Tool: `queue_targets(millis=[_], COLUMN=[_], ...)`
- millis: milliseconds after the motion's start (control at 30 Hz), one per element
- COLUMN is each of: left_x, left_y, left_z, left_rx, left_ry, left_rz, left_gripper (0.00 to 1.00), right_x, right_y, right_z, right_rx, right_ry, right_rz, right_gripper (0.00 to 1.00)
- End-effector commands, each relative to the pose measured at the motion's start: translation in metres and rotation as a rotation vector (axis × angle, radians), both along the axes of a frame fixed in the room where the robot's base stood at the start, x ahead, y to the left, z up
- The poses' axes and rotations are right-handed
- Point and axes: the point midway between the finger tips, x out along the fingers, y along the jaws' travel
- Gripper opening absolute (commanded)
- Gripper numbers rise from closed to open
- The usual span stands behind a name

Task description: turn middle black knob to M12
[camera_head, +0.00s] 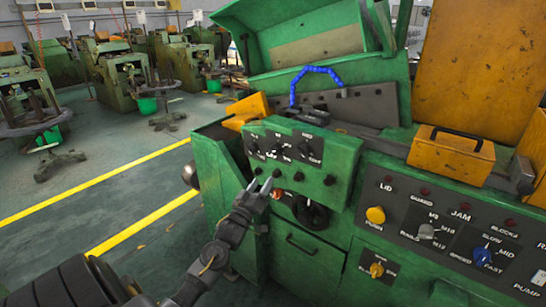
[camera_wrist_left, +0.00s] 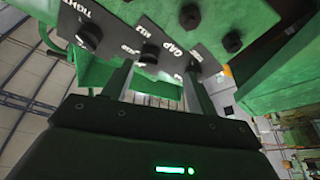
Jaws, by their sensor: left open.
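The small dark panel on the green machine carries several black knobs. The middle black knob (camera_head: 281,151) is in the centre of this panel; its exact pointer direction is too small to read. In the left wrist view a black knob (camera_wrist_left: 148,56) by the M12 lettering shows beyond and between the fingers; another knob (camera_wrist_left: 89,37) is by the TIGHT lettering. My left gripper (camera_head: 261,185) is open and empty, below and left of the panel. Its two fingers also show in the left wrist view (camera_wrist_left: 158,80), apart from the knob. My right gripper is not in view.
A black handwheel (camera_head: 311,213) is below the panel at right. A yellow box (camera_head: 451,158) stands on the machine. The floor at left is clear near the yellow lines.

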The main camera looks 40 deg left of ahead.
Motion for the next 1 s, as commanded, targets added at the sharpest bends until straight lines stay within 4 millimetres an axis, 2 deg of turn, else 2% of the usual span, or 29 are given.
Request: queue_targets(millis=[33,100,367,800,1000], left_x=[-0.001,-0.002,0.005,0.075,0.093], left_y=[0.001,0.002,0.004,0.020,0.024], left_z=[0.014,0.026,0.034,0.060,0.064], left_rx=[-0.003,-0.008,-0.009,-0.009,-0.009], left_ry=[-0.031,-0.058,-0.068,-0.065,-0.065], left_rz=[-0.002,-0.006,-0.007,-0.006,-0.008], left_gripper=[0.58,0.58,0.58,0.58,0.58], right_x=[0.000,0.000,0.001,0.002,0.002], right_y=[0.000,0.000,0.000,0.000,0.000], right_z=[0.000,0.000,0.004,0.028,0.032], right_rx=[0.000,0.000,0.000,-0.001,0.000], right_ry=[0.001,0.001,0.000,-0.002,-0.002], right_rz=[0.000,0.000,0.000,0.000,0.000], right_gripper=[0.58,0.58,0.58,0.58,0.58])
